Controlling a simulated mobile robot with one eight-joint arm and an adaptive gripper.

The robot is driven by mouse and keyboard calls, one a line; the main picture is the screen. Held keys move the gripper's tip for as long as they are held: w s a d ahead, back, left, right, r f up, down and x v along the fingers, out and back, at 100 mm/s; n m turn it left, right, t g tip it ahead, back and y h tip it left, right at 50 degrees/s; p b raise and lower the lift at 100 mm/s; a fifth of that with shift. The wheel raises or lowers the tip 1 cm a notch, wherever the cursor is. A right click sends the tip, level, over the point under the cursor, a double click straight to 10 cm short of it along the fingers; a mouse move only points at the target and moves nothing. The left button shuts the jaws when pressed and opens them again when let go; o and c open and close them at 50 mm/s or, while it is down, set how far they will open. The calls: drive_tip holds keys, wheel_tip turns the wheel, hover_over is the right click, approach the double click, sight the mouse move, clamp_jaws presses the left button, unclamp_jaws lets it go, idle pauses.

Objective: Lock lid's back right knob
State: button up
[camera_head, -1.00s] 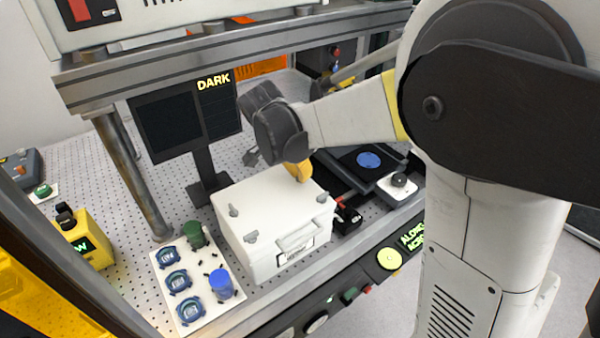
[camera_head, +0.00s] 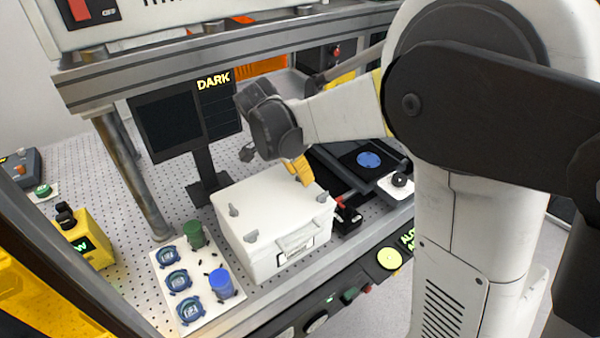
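The white box (camera_head: 272,250) stands on the perforated table with its white lid (camera_head: 272,208) shut. Three grey knobs show on the lid: back left (camera_head: 234,210), front left (camera_head: 251,236) and front right (camera_head: 322,197). The back right knob does not show; that corner is covered by the orange-yellow end piece under my dark wrist. This piece seems to be part of my gripper (camera_head: 301,176). It reaches down to the lid's back right corner, but I cannot tell whether it touches the knob. My wrist hides most of the gripper, so its opening is not visible.
A white plate (camera_head: 212,312) with blue rings, a green cylinder (camera_head: 194,234) and a blue cylinder (camera_head: 221,283) lies left of the box. A monitor (camera_head: 172,122) stands behind. A dark stage with a blue disc (camera_head: 368,160) is at right. A metal beam (camera_head: 230,48) crosses above.

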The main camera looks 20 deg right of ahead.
drive_tip(key=v, duration=1.2)
drive_tip(key=s+d+f+n+b, duration=0.1)
drive_tip(key=s+n, duration=0.1)
drive_tip(key=s, duration=0.1)
drive_tip(key=s+d+f+n+t+y+b, duration=0.1)
drive_tip(key=s+f+n+b, duration=0.1)
drive_tip(key=s, duration=0.1)
drive_tip(key=s+d+f+n+t+y+b, duration=0.1)
drive_tip(key=s+d+n, duration=0.1)
drive_tip(key=s, duration=0.1)
drive_tip(key=shift+s+f+n+b, duration=0.3)
drive_tip(key=shift+s, duration=0.1)
drive_tip(key=s+f+n+t+y+b, duration=0.2)
drive_tip(key=s+f+n+t+b, duration=0.1)
drive_tip(key=s+f+n, duration=0.4)
drive_tip(key=shift+s+d+f+t+b, duration=0.3)
drive_tip(key=shift+s+d+f+b, duration=0.15)
drive_tip(key=shift+s+f, duration=0.35)
